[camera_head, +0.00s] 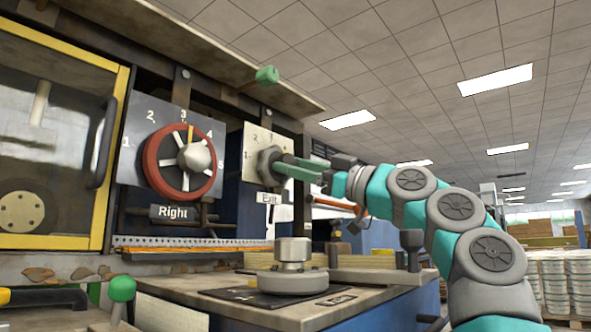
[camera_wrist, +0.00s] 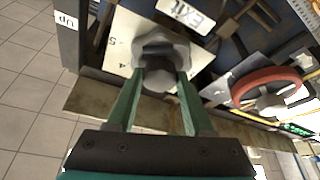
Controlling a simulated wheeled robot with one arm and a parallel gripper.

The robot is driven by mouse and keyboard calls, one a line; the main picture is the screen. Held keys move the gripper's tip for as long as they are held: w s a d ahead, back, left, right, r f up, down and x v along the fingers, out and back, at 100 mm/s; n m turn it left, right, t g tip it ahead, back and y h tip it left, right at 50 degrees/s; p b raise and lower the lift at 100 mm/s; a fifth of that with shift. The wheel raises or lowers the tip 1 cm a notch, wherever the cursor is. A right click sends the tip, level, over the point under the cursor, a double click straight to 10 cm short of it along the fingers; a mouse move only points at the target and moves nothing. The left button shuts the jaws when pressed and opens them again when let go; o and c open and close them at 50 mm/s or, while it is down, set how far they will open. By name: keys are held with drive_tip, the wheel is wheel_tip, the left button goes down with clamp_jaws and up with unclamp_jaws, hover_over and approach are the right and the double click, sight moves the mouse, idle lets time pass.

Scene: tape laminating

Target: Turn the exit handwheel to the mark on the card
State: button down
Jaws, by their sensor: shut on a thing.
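The exit handwheel is a grey lobed knob (camera_head: 268,166) on a pale numbered plate (camera_head: 252,141), above an "Exit" label (camera_head: 269,198). My gripper (camera_head: 284,167) reaches it from the right, and its green fingers are shut on the knob. In the wrist view the knob (camera_wrist: 160,43) sits at the ends of the two fingers (camera_wrist: 162,78). The numbers 4 and 5 show on the plate (camera_wrist: 122,38) there. The knob and fingers cover part of the plate, and I cannot read a pointer on it. A card with a mark cannot be made out.
A red-rimmed "Right" handwheel (camera_head: 151,165) is on the left, with its own numbered plate (camera_head: 133,128). A yellow-framed window (camera_head: 50,130) is further left. Below, a round metal piece (camera_head: 292,282) stands on a black mat (camera_head: 232,294). A green-tipped lever (camera_head: 266,75) sticks out above.

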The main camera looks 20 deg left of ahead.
drive_tip(key=shift+c, duration=1.4)
unclamp_jaws()
drive_tip(key=shift+d+f, duration=0.1)
drive_tip(key=b+v, duration=0.3)
drive_tip(key=v, duration=0.4)
drive_tip(key=shift+s+d, duration=0.15)
drive_tip(key=shift+d, duration=0.1)
